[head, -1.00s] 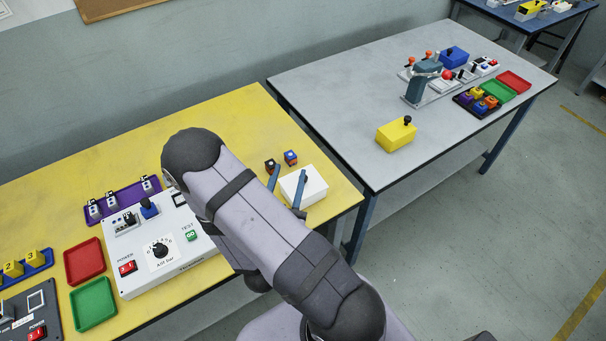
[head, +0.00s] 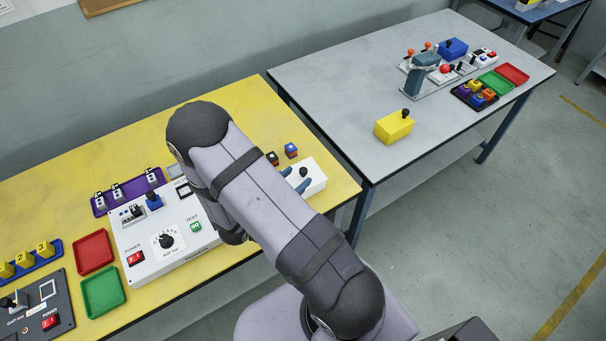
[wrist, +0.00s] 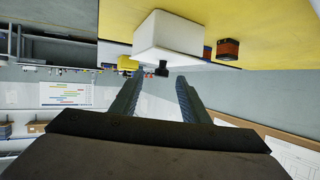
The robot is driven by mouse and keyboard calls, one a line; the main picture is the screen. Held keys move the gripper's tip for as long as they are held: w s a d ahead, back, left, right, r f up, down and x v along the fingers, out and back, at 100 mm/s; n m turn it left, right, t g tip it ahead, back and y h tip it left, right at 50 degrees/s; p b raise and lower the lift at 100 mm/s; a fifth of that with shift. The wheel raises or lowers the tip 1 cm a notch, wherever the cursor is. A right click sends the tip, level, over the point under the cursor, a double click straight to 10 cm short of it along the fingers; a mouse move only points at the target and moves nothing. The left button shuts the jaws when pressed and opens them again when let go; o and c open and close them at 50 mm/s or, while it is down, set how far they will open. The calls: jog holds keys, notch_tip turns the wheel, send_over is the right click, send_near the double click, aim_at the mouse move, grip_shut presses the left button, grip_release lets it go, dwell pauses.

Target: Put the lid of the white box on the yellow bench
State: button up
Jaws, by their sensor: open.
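The white box (head: 315,182) stands on the yellow bench (head: 245,97) near its right end. A black knob (head: 303,172) sticks up from its top; I cannot make out a seam between lid and box. In the wrist view, which looks upside down, the white box (wrist: 172,36) is at the top with the knob (wrist: 162,69) pointing down. My gripper (wrist: 158,80) is open and empty, its two fingers on either side of the knob's line in the picture. In the head view my gripper (head: 296,180) is beside the knob, partly hidden by my arm.
A white control panel (head: 165,235) and red (head: 93,252) and green (head: 103,291) trays lie to the left. A grey table (head: 330,95) stands to the right.

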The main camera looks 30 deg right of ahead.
aim_at(303, 171)
jog(key=shift+w+d+f+p, duration=0.1)
jog(key=shift+w+d+p, duration=0.25)
jog(key=shift+d, duration=0.35)
jog(key=shift+p+x, duration=0.6)
jog(key=shift+x, duration=1.45)
jog(key=shift+w, duration=0.1)
grip_shut()
